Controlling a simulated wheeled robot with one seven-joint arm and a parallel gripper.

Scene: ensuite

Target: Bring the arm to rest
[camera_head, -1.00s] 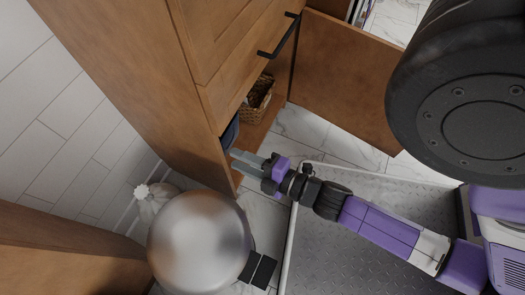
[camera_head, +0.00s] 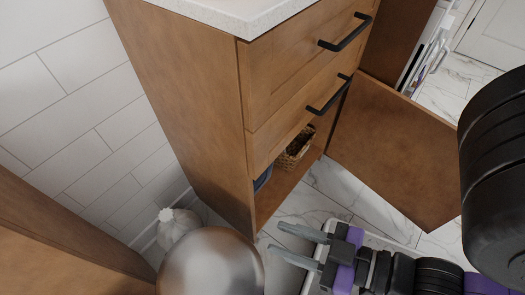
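My gripper (camera_head: 292,244) is in the lower middle of the head view, pointing left. Its two grey fingers are apart with nothing visible between them, so it is open. It is in front of the wooden cabinet's open lower compartment (camera_head: 285,196), apart from it as far as I can see. My arm, black and purple, runs from it to the lower right. Part of my arm's large black link fills the right edge.
The wooden cabinet (camera_head: 190,120) has two drawers with black handles and an open lower door (camera_head: 395,150). A wicker basket (camera_head: 294,148) and a dark blue item (camera_head: 263,178) are inside. A metal bin (camera_head: 210,265) stands at lower left, near a white object (camera_head: 177,225). Marble floor shows between.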

